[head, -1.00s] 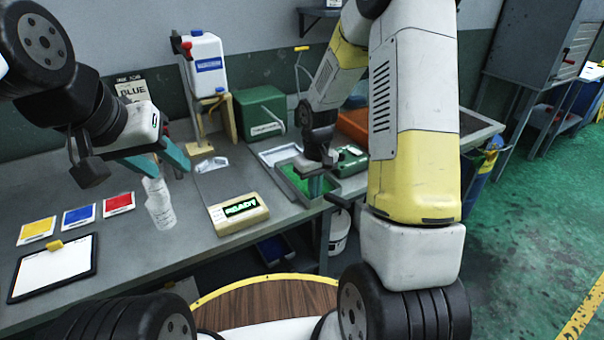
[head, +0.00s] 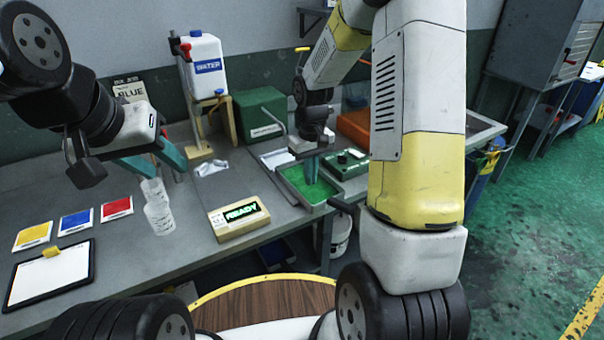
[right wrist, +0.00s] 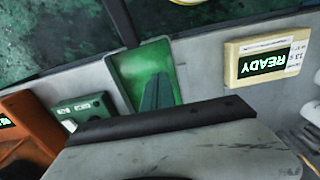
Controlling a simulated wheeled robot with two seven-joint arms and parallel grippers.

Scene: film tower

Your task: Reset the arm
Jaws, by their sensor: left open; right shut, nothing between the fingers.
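My right gripper (head: 312,172) is shut with nothing in it. Its teal fingers point down over the green-bottomed tray (head: 326,196); they also show in the right wrist view (right wrist: 157,94), close together over the same tray (right wrist: 120,70). I cannot tell whether the fingertips touch the tray's floor. My left gripper (head: 155,168) is open, above the left part of the bench. Two clear cups (head: 159,220) are just below its fingers; I cannot tell whether the upper one is between them. Part of my right arm hides the bench's right side.
A READY display box (head: 239,218) sits left of the tray, a green control box (head: 346,163) right of it. Behind stand a water jug (head: 207,65) and a green case (head: 261,113). Colour cards (head: 77,221) and a clipboard (head: 50,275) lie at left.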

